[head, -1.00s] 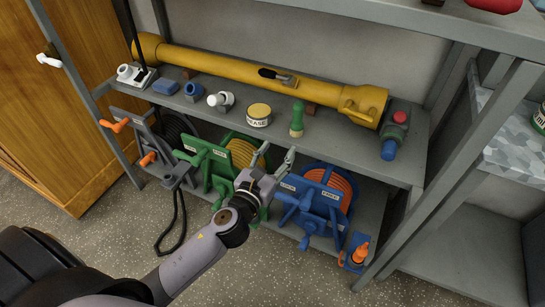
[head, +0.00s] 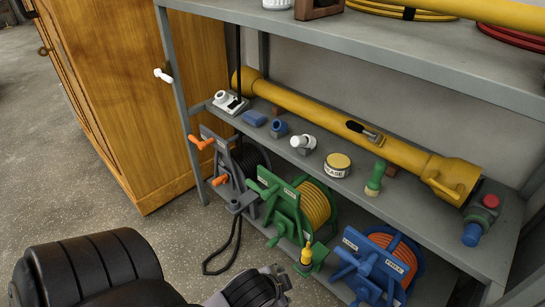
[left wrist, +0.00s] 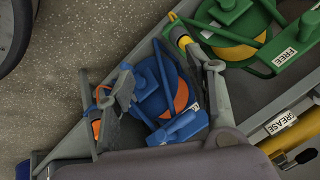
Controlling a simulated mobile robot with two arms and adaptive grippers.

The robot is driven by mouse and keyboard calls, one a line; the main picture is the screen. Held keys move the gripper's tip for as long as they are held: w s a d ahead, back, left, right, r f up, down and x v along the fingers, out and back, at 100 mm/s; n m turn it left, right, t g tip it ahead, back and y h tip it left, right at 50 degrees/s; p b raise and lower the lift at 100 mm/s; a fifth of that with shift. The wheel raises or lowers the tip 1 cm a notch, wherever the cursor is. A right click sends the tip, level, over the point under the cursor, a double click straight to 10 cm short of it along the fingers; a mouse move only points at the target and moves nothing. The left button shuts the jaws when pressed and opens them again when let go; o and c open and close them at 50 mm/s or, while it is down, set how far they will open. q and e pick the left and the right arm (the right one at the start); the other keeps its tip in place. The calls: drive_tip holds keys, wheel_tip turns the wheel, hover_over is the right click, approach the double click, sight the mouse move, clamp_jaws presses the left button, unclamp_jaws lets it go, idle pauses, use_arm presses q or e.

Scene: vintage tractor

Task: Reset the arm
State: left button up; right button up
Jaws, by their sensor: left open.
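My left arm (head: 240,290) comes in at the bottom of the head view, with its wrist and gripper low in front of the shelf. The gripper is partly cut off by the lower edge there. In the left wrist view my left gripper (left wrist: 150,88) has its two fingers spread wide apart, with nothing between them. The blue reel (left wrist: 160,90) shows beyond the fingers; I cannot tell whether they touch it. The blue reel (head: 375,270) stands right of the gripper in the head view. My right gripper is not in view.
A grey shelf (head: 350,185) carries a yellow tube (head: 340,120), a grease tin (head: 337,165) and small fittings. Below it stand a green reel (head: 285,205) and a grey reel (head: 230,170). A wooden cabinet (head: 150,100) is at left. Floor (head: 150,235) is clear before it.

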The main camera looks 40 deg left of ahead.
use_arm(q)
drive_tip(key=s+d+n+g+h, duration=0.1)
drive_tip(key=s+d+n+g, duration=0.1)
drive_tip(key=s, duration=0.3)
drive_tip(key=shift+s+d+f+n+h, duration=0.3)
drive_tip(key=shift+d+n, duration=0.1)
drive_tip(key=shift+n, duration=0.5)
drive_tip(key=shift+w, duration=0.1)
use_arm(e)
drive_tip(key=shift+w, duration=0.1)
